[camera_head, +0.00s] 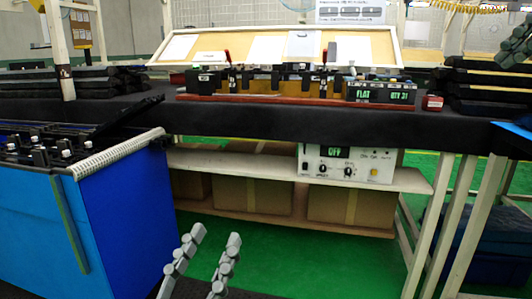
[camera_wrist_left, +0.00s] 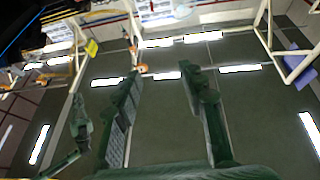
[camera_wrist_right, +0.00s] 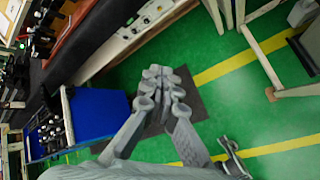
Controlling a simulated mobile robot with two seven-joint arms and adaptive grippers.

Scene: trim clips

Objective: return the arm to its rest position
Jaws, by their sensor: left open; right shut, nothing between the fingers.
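My left gripper (camera_head: 215,232) shows at the bottom of the head view, its two grey fingers pointing up and standing apart. In the left wrist view its fingers (camera_wrist_left: 158,70) are spread with nothing between them, against a ceiling with bright strip lights. My right gripper (camera_wrist_right: 158,75) shows in the right wrist view, above the green floor. Its fingertips are together and hold nothing.
A black-topped workbench (camera_head: 270,118) crosses ahead, carrying a fixture with a red base (camera_head: 290,99). A blue cabinet (camera_head: 115,215) stands at left. A white power unit (camera_head: 348,165) and boxes (camera_head: 350,203) sit on the shelf below. Green floor (camera_head: 290,265) is open before the bench.

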